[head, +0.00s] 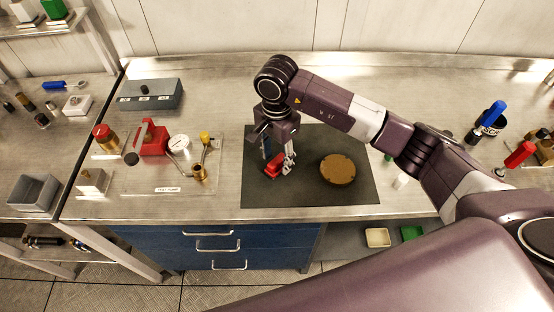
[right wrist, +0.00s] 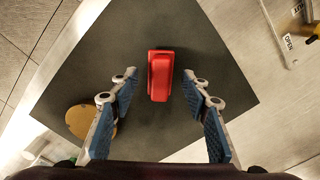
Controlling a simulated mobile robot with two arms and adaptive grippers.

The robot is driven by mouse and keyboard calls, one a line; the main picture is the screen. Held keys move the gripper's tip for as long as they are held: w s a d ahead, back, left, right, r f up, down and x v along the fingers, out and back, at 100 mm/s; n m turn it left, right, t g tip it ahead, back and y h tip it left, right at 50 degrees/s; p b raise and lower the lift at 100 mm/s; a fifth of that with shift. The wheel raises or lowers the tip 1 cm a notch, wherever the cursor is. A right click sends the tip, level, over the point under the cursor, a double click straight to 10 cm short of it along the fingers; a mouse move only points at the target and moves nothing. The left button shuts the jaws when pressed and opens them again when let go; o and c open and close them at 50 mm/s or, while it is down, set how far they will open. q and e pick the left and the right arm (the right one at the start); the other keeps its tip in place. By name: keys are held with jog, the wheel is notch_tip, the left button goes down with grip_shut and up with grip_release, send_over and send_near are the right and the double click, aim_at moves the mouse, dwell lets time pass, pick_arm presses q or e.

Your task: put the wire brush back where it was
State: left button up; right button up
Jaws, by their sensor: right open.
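A red block-shaped thing (head: 275,170) with a raised top lies on the dark mat (head: 310,195). It may be the wire brush; no bristles show. In the right wrist view the red block (right wrist: 160,75) lies just ahead of the fingers, in line with the gap between them. My right gripper (head: 278,160) is open and points down above it. Its fingers in the right wrist view (right wrist: 160,88) are apart, with nothing held. The gripper partly hides the red block in the head view. My left gripper is not in view.
A brown round disc (head: 343,169) lies on the mat, right of the gripper. A test-pump board (head: 165,190) with a red valve and gauge stands left. Blue-handled (head: 493,113) and red-handled (head: 520,155) tools stand far right. The bench behind the mat is clear.

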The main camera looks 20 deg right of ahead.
aim_at(277, 160)
notch_tip(277, 160, up, 11)
jog(key=b, duration=0.3)
jog(key=shift+b, duration=0.3)
jog(key=shift+a+f, duration=0.1)
jog(key=shift+f, duration=0.1)
